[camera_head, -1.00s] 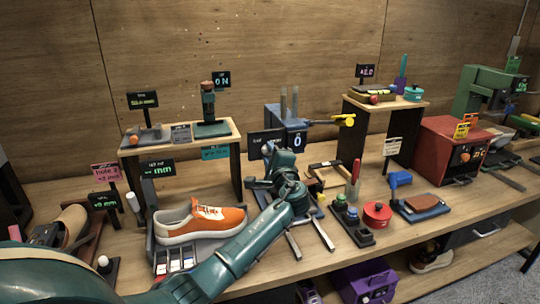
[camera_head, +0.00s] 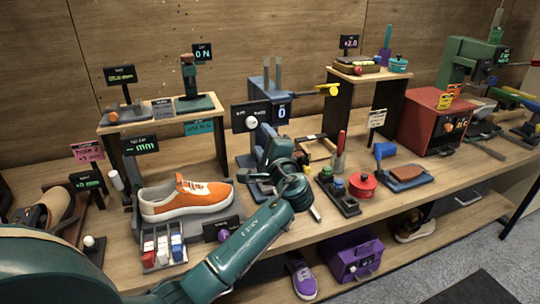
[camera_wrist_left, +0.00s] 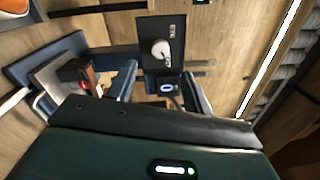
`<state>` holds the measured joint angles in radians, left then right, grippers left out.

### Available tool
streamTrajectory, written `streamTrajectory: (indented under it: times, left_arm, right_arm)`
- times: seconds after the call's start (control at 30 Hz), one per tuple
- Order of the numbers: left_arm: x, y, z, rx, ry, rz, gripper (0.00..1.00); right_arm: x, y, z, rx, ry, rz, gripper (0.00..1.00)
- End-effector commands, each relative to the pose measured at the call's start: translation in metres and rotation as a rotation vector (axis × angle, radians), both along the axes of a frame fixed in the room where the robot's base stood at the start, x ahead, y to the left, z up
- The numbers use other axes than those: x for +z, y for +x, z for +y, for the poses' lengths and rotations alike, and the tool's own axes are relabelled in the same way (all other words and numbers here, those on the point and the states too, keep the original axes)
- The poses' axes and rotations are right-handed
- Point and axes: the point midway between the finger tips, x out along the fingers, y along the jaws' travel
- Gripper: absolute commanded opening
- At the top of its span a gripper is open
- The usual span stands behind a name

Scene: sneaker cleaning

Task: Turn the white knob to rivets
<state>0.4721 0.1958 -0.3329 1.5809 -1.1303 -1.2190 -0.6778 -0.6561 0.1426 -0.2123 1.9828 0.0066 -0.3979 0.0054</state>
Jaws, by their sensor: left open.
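The white knob (camera_head: 252,122) sits on a small black panel (camera_head: 239,113) at the front of the blue press (camera_head: 277,94) with two upright posts. In the left wrist view the knob (camera_wrist_left: 161,50) shows as a round white cap with a pointer, with small white writing beside it that I cannot read surely. A display next to the panel reads 0. My left gripper (camera_head: 264,137) is just in front of the panel. In the left wrist view its open fingers (camera_wrist_left: 160,84) stand either side of the display, apart from the knob. My right gripper is not in view.
An orange sneaker (camera_head: 188,196) stands on a holder to the left. A red tin (camera_head: 363,184), a bottle tray (camera_head: 338,195) and a red-handled tool (camera_head: 340,142) stand to the right of my arm. A raised shelf (camera_head: 345,73) is behind them.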

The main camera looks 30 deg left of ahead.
Motion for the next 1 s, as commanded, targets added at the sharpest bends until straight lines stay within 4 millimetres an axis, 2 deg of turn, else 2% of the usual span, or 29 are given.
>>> streamTrajectory:
  times: [0.1, 0.3, 0.87, 0.93, 1.0]
  left_arm:
    - [-0.004, -0.016, -0.018, -0.002, -0.004, -0.001, 0.5]
    - [-0.004, -0.031, -0.036, 0.0, -0.001, 0.001, 0.5]
    - [-0.002, -0.034, -0.039, 0.001, 0.001, 0.001, 0.5]
    - [-0.005, -0.034, -0.039, -0.003, -0.005, 0.003, 0.5]
    - [-0.018, -0.035, -0.042, -0.03, -0.031, 0.015, 0.5]
  right_arm:
    - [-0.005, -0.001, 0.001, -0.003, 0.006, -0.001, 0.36]
    - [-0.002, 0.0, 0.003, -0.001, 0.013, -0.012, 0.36]
    - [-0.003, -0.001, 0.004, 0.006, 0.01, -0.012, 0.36]
    - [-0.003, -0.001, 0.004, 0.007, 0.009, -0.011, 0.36]
    - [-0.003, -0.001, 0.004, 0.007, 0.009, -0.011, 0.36]
